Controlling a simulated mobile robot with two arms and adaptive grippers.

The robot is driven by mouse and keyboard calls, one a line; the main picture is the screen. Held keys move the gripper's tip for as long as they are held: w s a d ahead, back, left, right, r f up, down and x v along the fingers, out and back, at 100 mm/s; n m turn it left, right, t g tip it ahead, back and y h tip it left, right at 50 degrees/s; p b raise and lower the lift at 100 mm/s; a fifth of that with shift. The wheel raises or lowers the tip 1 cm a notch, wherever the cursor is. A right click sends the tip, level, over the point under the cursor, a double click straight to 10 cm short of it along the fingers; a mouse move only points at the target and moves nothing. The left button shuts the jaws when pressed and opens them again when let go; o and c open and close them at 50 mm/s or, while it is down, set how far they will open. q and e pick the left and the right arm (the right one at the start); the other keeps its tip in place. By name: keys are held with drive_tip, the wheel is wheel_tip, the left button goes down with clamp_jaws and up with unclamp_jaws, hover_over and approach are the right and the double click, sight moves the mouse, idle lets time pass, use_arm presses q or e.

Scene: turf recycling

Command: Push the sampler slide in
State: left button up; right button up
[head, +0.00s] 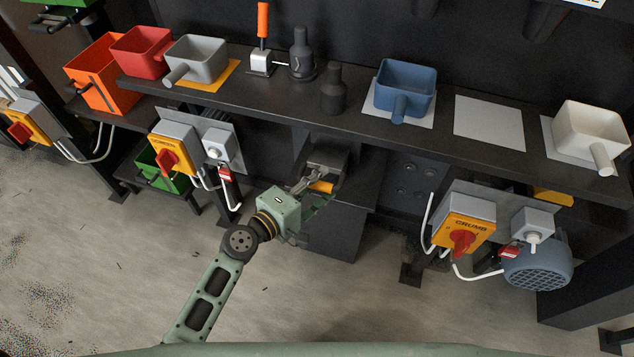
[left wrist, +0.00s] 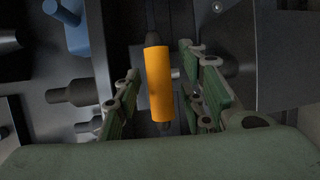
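The sampler slide shows by its orange-yellow handle (head: 320,187), below the front edge of the bench at the grey metal sampler housing (head: 328,158). My left gripper (head: 314,193) is at the handle, coming from the lower left. In the left wrist view the handle (left wrist: 160,84) stands upright in the picture between the two open fingers of the left gripper (left wrist: 164,98). A gap shows on each side of the handle, so neither finger seems to touch it. How far the slide is out is hard to tell. My right gripper is not in view.
The dark bench (head: 290,92) above holds a grey scoop (head: 200,57), dark bottles (head: 333,88), a blue scoop (head: 405,88) and a white scoop (head: 590,132). Switch boxes (head: 168,150) and (head: 462,232) flank the housing. The floor in front is clear.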

sight(327, 155)
use_arm(q)
drive_tip(key=shift+c, duration=0.7)
drive_tip(key=c, duration=0.7)
clamp_jaws()
drive_tip(key=w, duration=0.2)
drive_tip(key=w+d+b, duration=0.1)
drive_tip(key=w, duration=0.2)
drive_tip(key=w+d+b, duration=0.1)
drive_tip(key=w, duration=0.1)
drive_tip(key=shift+w+d+f, duration=0.1)
drive_tip(key=shift+w+d, duration=0.05)
drive_tip(key=shift+w, duration=0.3)
drive_tip(key=shift+r, duration=0.3)
